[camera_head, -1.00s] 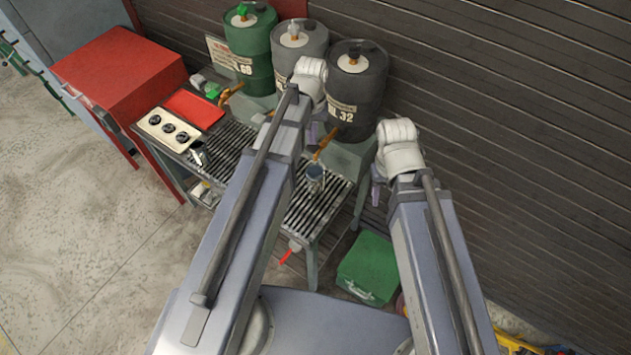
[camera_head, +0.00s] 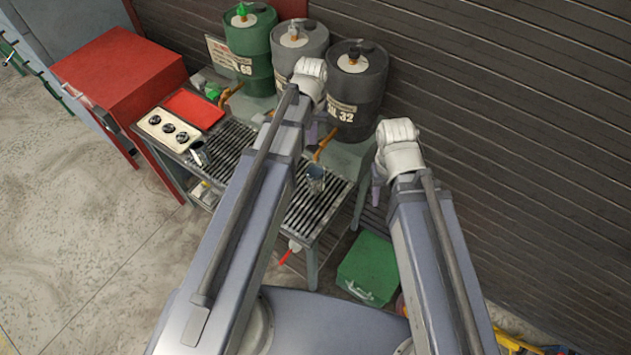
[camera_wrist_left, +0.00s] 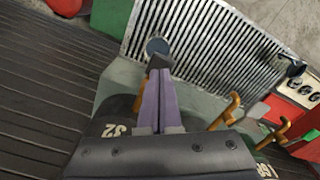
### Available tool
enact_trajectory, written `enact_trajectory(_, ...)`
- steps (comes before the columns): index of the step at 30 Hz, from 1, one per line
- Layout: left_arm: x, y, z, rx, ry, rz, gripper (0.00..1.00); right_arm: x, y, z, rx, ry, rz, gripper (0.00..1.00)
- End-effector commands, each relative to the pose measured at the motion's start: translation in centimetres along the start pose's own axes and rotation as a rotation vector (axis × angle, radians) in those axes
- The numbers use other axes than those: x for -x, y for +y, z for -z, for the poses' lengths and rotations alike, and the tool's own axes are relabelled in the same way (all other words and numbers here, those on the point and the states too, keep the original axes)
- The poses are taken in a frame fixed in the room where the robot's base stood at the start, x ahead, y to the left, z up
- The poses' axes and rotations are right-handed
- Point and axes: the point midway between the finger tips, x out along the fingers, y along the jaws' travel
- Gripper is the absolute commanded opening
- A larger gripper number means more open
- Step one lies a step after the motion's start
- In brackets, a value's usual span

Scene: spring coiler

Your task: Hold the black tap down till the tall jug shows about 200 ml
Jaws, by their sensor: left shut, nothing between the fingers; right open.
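The dark drum marked 32 (camera_head: 353,90) stands at the right of the drum row, with a brass-coloured tap (camera_head: 324,150) at its front. The jug (camera_head: 315,180) stands on the slatted grate in front of that tap. It shows small in the left wrist view (camera_wrist_left: 157,46), and its level cannot be read. My left gripper (camera_head: 311,135) is shut and empty beside this tap. In the left wrist view its purple fingers (camera_wrist_left: 158,75) point toward the jug, with dark tips overlapping it. I cannot tell whether they touch the tap. My right gripper (camera_head: 376,198) hangs open, right of the grate.
A green drum (camera_head: 249,50) and a grey drum (camera_head: 300,55) stand to the left, with other taps. A red tray (camera_head: 194,109) and a panel with black knobs (camera_head: 166,130) sit at the bench's left end. A green box (camera_head: 368,265) lies below right.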

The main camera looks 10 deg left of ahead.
Motion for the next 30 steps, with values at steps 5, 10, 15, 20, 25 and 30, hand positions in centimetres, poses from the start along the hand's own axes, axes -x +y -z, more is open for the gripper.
enact_trajectory(5, 0.0, 0.0, 0.0, 0.000, 0.000, 0.000, 0.00, 0.0, 0.0, 0.0, 0.000, 0.000, 0.000, 0.50)
enact_trajectory(10, 0.0, 0.0, 0.0, 0.000, 0.000, 0.000, 0.00, 0.0, 0.0, 0.0, 0.000, 0.000, 0.000, 0.50)
enact_trajectory(15, -0.1, 0.0, 0.0, 0.000, 0.000, 0.000, 0.00, -0.1, 0.0, 0.0, 0.000, 0.000, 0.000, 0.50)
enact_trajectory(20, -0.4, 0.0, 0.0, 0.000, 0.000, 0.000, 0.00, -0.4, 0.0, 0.0, 0.000, 0.000, 0.000, 0.50)
enact_trajectory(25, -1.0, 0.0, 0.0, 0.000, 0.000, 0.000, 0.00, -0.9, -0.1, 0.1, -0.001, 0.000, 0.000, 0.50)
enact_trajectory(30, -1.4, 0.0, 0.0, 0.000, 0.000, 0.000, 0.00, -1.4, -0.1, 0.1, -0.001, 0.001, 0.000, 0.50)
